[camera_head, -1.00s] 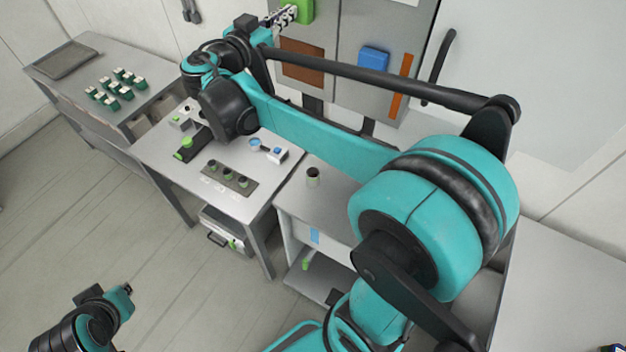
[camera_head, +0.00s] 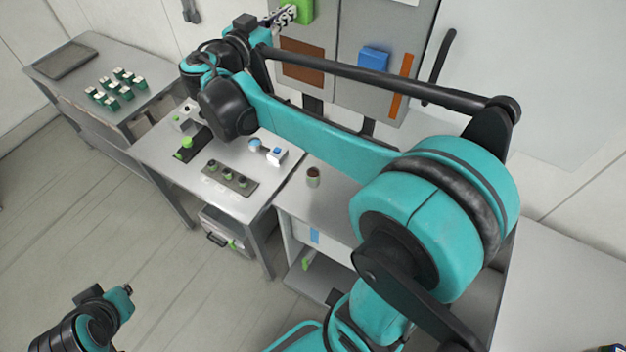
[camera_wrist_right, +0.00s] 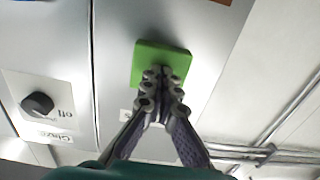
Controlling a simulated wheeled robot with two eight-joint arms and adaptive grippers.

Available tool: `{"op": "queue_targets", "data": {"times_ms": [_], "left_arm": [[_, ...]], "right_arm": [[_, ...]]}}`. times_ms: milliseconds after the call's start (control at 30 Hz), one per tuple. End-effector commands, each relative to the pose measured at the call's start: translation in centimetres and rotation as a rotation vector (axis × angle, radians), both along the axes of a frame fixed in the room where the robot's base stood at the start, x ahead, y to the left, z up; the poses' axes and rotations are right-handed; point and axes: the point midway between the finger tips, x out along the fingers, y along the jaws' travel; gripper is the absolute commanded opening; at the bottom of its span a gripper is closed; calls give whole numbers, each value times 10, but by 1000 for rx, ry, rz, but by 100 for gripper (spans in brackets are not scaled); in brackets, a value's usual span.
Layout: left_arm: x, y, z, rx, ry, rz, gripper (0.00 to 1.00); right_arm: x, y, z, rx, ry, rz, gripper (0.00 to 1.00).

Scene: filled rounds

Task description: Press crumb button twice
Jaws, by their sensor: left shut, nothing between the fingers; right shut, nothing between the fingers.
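A green square button (camera_head: 304,9) is on the grey wall cabinet at the top of the head view. It also shows in the right wrist view (camera_wrist_right: 163,53), where a label below it is mostly hidden, so I cannot read whether it is the crumb button. My right gripper (camera_head: 284,15) is shut and empty. In the wrist view its fingertips (camera_wrist_right: 162,76) overlap the lower part of the green button; I cannot tell whether they touch. Of my left arm, only a part shows at lower left; its fingers are not seen.
The cabinet also carries a brown panel (camera_head: 302,60), a blue block (camera_head: 374,58) and an orange strip (camera_head: 401,86). A black knob (camera_wrist_right: 37,105) beside a "Glaze" label shows left. Below stands a table (camera_head: 150,150) with small fixtures. Open floor lies lower left.

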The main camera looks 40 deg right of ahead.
Motion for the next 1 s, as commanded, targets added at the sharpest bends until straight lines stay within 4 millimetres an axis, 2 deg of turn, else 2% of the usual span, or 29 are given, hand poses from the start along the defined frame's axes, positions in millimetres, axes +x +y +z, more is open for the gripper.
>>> {"op": "queue_targets", "data": {"times_ms": [600, 1000], "left_arm": [[0, 0, 0, 0, 0, 0, 0], [0, 0, 0, 0, 0, 0, 0]], "right_arm": [[-20, 48, 0, 1, 0, 1, 0], [-22, 54, 0, 1, 0, 0, 0]]}}
